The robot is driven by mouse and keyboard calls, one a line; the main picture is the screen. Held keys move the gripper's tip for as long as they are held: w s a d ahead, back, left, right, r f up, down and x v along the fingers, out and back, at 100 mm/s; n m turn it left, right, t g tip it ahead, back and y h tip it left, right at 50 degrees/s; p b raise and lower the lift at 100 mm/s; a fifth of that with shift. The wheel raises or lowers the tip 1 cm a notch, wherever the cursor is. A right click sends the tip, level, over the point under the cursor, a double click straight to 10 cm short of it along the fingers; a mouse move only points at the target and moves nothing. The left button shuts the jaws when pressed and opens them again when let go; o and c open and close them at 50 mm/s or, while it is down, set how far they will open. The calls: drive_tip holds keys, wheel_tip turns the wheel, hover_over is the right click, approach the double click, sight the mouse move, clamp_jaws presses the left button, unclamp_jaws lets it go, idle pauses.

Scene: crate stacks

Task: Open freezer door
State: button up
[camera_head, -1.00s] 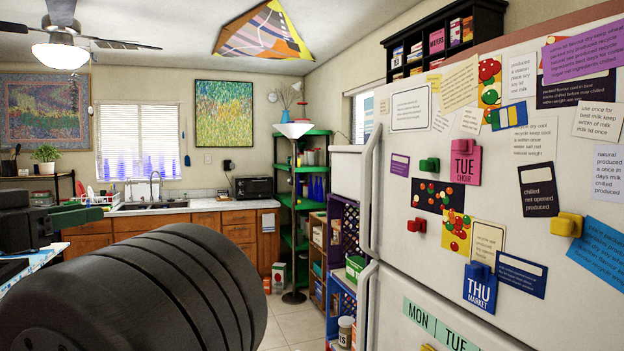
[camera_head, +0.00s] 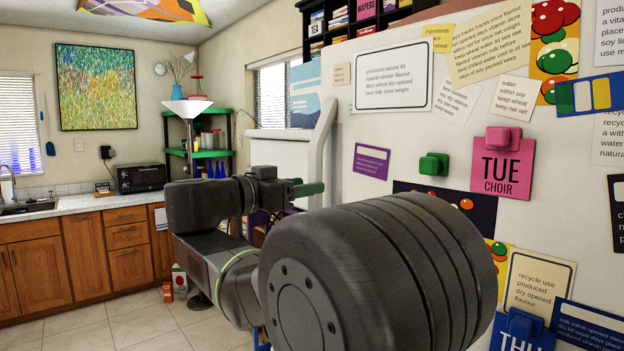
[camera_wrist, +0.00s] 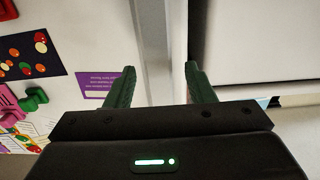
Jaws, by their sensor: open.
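The white upper freezer door (camera_head: 390,140) fills the right of the head view, covered with notes and magnets; it looks closed. Its pale upright handle (camera_head: 322,145) runs along the door's left edge. My gripper (camera_head: 306,188) is beside the lower part of the handle; my arm hides much of it, and one green finger shows. In the wrist view my gripper (camera_wrist: 160,70) is open, with its green fingers apart. The handle (camera_wrist: 153,45) lies between the fingers, closer to the left one. Nothing is clamped, and I cannot tell whether either finger touches it.
A white panel (camera_wrist: 255,45) stands right of the dark gap beside the handle in the wrist view. A green shelf (camera_head: 205,153) stands farther back. Wooden cabinets (camera_head: 125,240) line the left, with open tiled floor (camera_head: 110,325) before them.

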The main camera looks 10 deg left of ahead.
drive_tip(key=x, duration=0.3)
drive_tip(key=shift+w+d+p, duration=0.15)
drive_tip(key=shift+d+p, duration=0.15)
drive_tip(key=shift+p, duration=0.05)
clamp_jaws()
